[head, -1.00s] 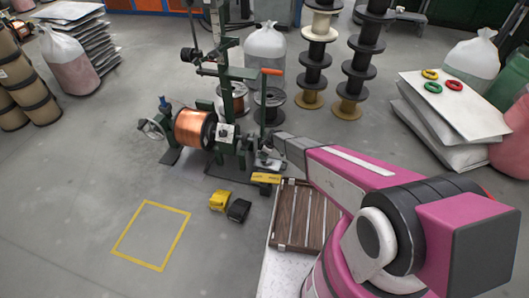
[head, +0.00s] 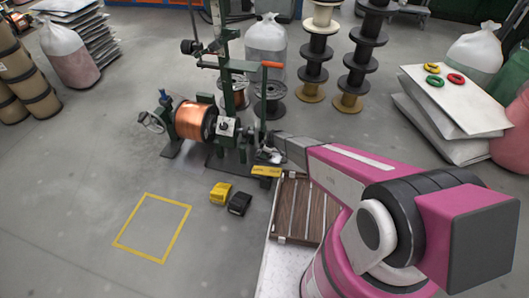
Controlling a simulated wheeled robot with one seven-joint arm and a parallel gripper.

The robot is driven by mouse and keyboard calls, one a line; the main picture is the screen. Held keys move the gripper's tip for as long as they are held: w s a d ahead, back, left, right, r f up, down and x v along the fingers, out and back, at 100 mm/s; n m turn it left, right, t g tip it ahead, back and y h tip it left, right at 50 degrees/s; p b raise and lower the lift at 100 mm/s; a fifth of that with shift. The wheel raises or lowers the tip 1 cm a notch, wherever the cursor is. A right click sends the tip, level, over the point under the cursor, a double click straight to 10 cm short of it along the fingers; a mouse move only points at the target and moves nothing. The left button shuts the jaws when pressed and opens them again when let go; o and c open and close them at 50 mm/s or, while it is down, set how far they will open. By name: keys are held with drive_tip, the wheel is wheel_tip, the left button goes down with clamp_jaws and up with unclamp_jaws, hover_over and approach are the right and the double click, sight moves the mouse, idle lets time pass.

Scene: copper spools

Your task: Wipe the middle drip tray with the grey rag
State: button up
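My arm reaches from the lower right towards the copper winding machine (head: 228,125), and my gripper (head: 268,156) is at its far end by the machine's right foot. It is too small and partly hidden to tell whether it is open or shut. A small pale grey patch shows at the gripper, but I cannot tell whether it is the grey rag. A dark flat mat or tray (head: 222,166) lies under the machine. I cannot make out separate drip trays or which is the middle one.
A yellow block (head: 220,193) and a black block (head: 239,204) lie on the floor before the machine. A yellow floor square (head: 120,245) is empty. Spool stacks (head: 313,75) and a white bag (head: 266,42) stand behind. Coloured rings (head: 455,79) lie on stacked sheets at right.

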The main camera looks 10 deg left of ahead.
sight(272, 157)
drive_tip(key=shift+f, duration=0.4)
idle(0.6)
drive_tip(key=shift+d, duration=0.8)
drive_tip(key=shift+d, duration=0.1)
drive_tip(key=shift+s+d, duration=0.1)
drive_tip(key=shift+d, duration=0.65)
drive_tip(key=shift+d, duration=0.1)
drive_tip(key=shift+s+d, duration=0.1)
drive_tip(key=shift+d, duration=0.6)
drive_tip(key=shift+d, duration=0.15)
drive_tip(key=shift+d, duration=0.6)
